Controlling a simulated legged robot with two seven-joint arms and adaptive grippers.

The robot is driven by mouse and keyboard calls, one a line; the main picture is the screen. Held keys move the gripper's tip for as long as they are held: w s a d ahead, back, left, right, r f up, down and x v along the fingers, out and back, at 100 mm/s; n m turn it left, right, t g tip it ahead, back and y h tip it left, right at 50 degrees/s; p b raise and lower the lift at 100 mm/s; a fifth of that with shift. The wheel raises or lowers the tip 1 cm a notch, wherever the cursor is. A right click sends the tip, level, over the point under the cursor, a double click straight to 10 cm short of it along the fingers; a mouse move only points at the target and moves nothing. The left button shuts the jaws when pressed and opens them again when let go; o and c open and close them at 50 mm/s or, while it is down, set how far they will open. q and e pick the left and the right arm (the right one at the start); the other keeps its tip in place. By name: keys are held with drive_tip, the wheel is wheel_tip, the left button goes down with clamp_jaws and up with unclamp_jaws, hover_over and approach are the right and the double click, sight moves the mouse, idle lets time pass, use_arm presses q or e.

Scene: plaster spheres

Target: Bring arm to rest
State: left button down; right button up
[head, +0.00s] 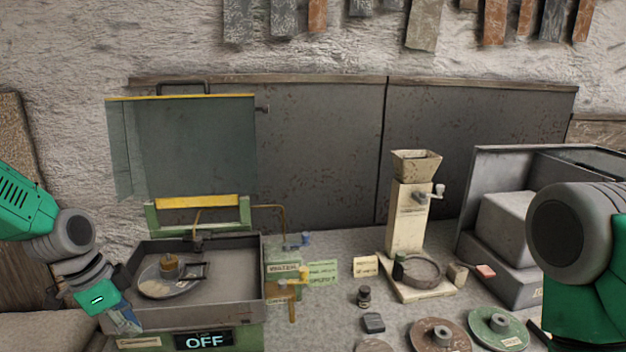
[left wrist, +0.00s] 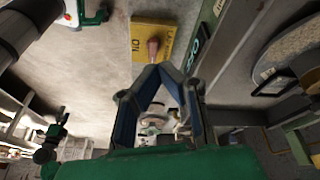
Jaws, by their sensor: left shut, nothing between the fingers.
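My left arm (head: 62,235) comes in from the left edge, bent downward. My left gripper (head: 127,322) hangs at the front left corner of the grey machine basin (head: 228,302). In the left wrist view the blue-padded fingers of the left gripper (left wrist: 160,72) meet at their tips with nothing between them. My right arm (head: 575,260) shows at the right edge as a grey joint and green link. My right gripper is out of sight.
The machine holds a round plate (head: 165,290) and has an "OFF" display (head: 204,341). A raised dark cover (head: 185,145) stands behind it. To the right are a hand-cranked mill (head: 408,215), discs (head: 497,328) and a grey box (head: 505,225). A yellow panel (left wrist: 140,48) lies beyond the left fingertips.

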use_arm(q)
drive_tip(key=s+d+f+n+y+b, duration=0.15)
drive_tip(key=s+d+f+b, duration=0.3)
drive_tip(key=f, duration=0.55)
drive_tip(key=s+d+f+n+b, duration=0.3)
drive_tip(key=s+f, duration=0.3)
drive_tip(key=f, duration=0.4)
drive_tip(key=s+d+f+n+y+b, duration=0.1)
drive_tip(key=s+f+n+b, duration=0.5)
drive_tip(key=s+f, duration=1)
drive_tip(key=shift+s+d+f+g+y+b, duration=0.3)
drive_tip(key=shift+s+d+b, duration=0.25)
drive_tip(key=shift+s+b, duration=0.45)
use_arm(e)
wheel_tip(320, 180, down, 17)
drive_tip(key=d, duration=0.2)
drive_tip(key=shift+s, duration=0.25)
